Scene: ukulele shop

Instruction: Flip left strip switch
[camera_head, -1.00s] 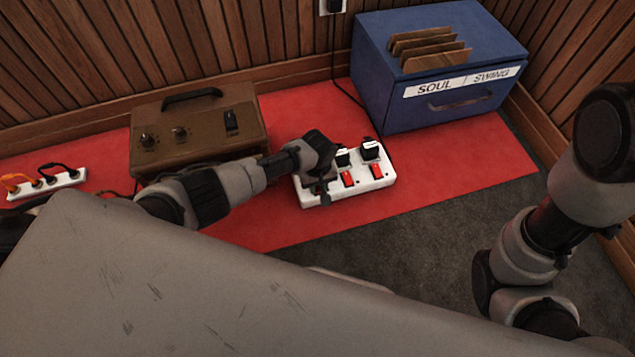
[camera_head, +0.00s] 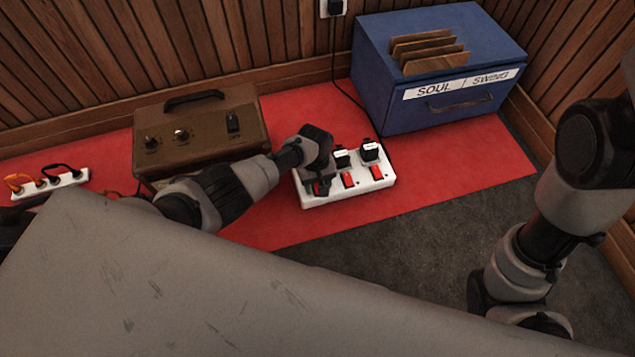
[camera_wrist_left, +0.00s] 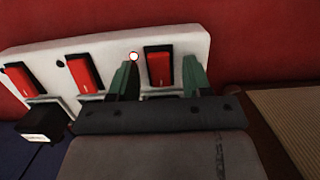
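A white power strip (camera_head: 385,183) lies on the red mat, with three red rocker switches in the left wrist view. Two of them, the middle switch (camera_head: 348,180) and right switch (camera_head: 376,172), show in the head view. The left switch (camera_wrist_left: 159,66) is mostly hidden by my gripper in the head view. My left gripper (camera_head: 320,187) is over the strip's left end. In the left wrist view its fingers (camera_wrist_left: 160,80) are apart, one on each side of the left switch, with nothing held. I cannot tell whether they touch the strip. My right gripper is out of view.
Black plugs (camera_head: 370,152) stand in the strip behind the switches. A brown amplifier (camera_head: 200,130) is at left, a blue cabinet (camera_head: 385,90) behind at right. A smaller strip (camera_head: 65,182) with cables lies far left. Bare red mat (camera_head: 450,155) and dark carpet lie to the right.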

